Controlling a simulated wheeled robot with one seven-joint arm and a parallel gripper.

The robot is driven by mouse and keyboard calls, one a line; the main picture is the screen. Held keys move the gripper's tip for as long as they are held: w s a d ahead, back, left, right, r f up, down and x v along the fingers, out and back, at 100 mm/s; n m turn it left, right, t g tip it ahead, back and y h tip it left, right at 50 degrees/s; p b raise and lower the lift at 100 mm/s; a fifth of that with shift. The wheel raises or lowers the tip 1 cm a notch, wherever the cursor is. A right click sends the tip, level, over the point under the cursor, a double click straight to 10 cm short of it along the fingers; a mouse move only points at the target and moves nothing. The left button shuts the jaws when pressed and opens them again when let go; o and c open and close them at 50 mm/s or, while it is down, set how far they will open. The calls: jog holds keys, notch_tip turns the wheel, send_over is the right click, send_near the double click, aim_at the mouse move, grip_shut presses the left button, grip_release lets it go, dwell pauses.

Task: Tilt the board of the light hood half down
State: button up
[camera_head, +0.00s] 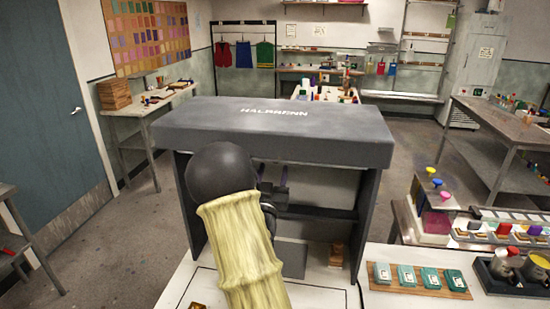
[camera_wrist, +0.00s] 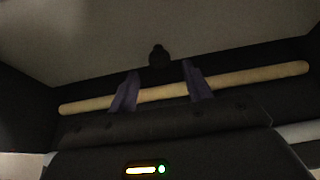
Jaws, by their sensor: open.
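The light hood (camera_head: 275,132) is a dark grey box marked HALBRENN, with an open front and a thick top, on the white table. My gripper (camera_head: 275,178) reaches into its opening under the top. In the wrist view my gripper (camera_wrist: 161,82) is open, its two purple fingers spread apart. A pale wooden rod (camera_wrist: 250,78) runs crosswise beyond or between them; contact cannot be told. A small dark knob (camera_wrist: 158,55) shows above the rod, between the fingers. The board is not clearly distinguishable; a dark bar (camera_head: 318,212) crosses inside the hood. My arm hides much of the interior.
A small wooden block (camera_head: 336,254) lies inside at lower right. A wooden strip with several teal pieces (camera_head: 420,278) and a dark tray of cups (camera_head: 515,275) stand to the right.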

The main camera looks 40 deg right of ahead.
aim_at(275, 165)
jog(key=p+x, duration=0.1)
jog(key=x, duration=0.2)
jog(key=shift+w+d+r, duration=0.1)
jog(key=shift+w+d, duration=0.05)
jog(key=shift+c, duration=0.4)
grip_shut()
jog(key=shift+b, duration=0.35)
